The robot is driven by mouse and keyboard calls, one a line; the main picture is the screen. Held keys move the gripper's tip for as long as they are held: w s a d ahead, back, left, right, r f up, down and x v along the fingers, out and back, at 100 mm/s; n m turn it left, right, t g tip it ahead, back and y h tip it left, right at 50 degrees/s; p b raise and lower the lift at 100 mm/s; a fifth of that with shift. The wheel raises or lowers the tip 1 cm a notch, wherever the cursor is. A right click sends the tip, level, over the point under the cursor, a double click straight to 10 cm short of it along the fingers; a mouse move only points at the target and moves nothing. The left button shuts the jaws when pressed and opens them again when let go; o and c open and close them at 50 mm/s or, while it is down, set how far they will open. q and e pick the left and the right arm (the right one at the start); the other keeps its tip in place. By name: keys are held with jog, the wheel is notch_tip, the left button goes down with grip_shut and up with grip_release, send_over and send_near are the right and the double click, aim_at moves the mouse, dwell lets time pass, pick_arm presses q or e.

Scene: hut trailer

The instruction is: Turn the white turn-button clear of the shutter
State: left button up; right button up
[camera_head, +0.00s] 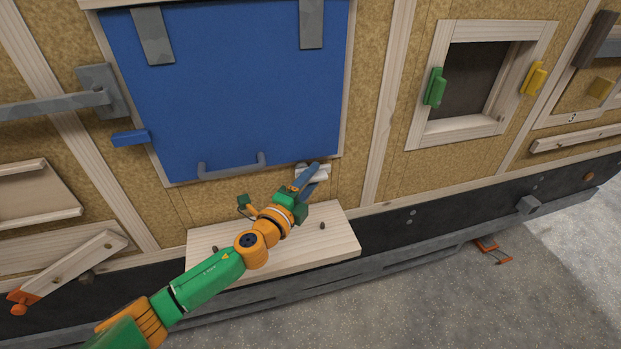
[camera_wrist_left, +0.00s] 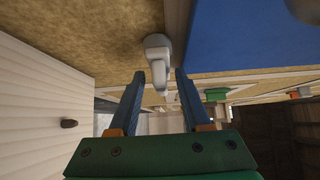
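The blue shutter (camera_head: 230,80) is closed against the wall, with a grey handle (camera_head: 232,166) at its lower edge. The white turn-button (camera_head: 323,172) sits at the shutter's lower right corner, partly hidden by my gripper. In the left wrist view the white turn-button (camera_wrist_left: 158,58) shows a round head on the wall and an arm reaching between my fingertips, beside the blue shutter (camera_wrist_left: 250,35). My left gripper (camera_head: 312,178) is open around the turn-button's end; its fingers show apart in the wrist view (camera_wrist_left: 158,77). I cannot tell whether they touch it. My right gripper is not in view.
A pale wooden shelf (camera_head: 220,245) with dark pegs lies below my left gripper. A blue turn-button (camera_head: 130,137) is at the shutter's left edge. To the right, a framed opening (camera_head: 415,140) carries a green block (camera_head: 435,87) and a yellow block (camera_head: 533,79).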

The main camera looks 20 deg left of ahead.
pick_arm(q)
jog(key=s+a+b, duration=0.1)
jog(key=s, duration=0.6)
jog(key=shift+a, duration=0.15)
dwell(0.3)
